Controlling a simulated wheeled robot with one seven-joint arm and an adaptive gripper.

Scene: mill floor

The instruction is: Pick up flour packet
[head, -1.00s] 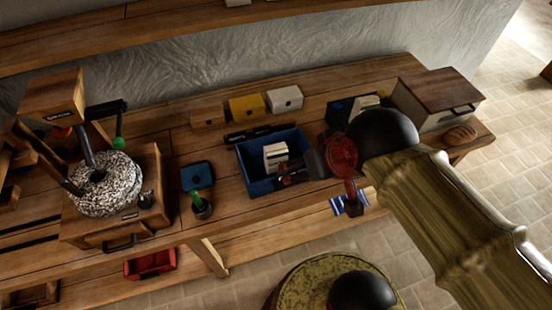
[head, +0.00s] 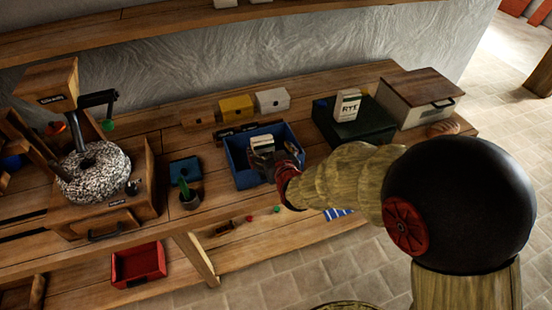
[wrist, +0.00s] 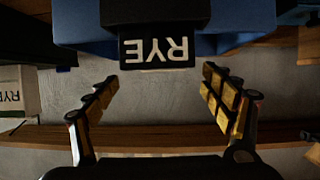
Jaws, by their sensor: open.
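A white flour packet (head: 260,143) stands in the blue crate (head: 234,155) on the workbench, partly hidden by my gripper (head: 266,162). In the wrist view, an upside-down RYE label (wrist: 156,51) shows at the top centre, below a dark band and in front of the blue crate (wrist: 80,28). My gripper (wrist: 159,77) is open with nothing between its fingers, which lie to either side just below the label. A second packet marked RYE (head: 347,104) stands on a dark green box (head: 352,130) to the right; it also shows at the left edge of the wrist view (wrist: 14,92).
Small boxes, including a yellow one (head: 236,108), stand behind the crate.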

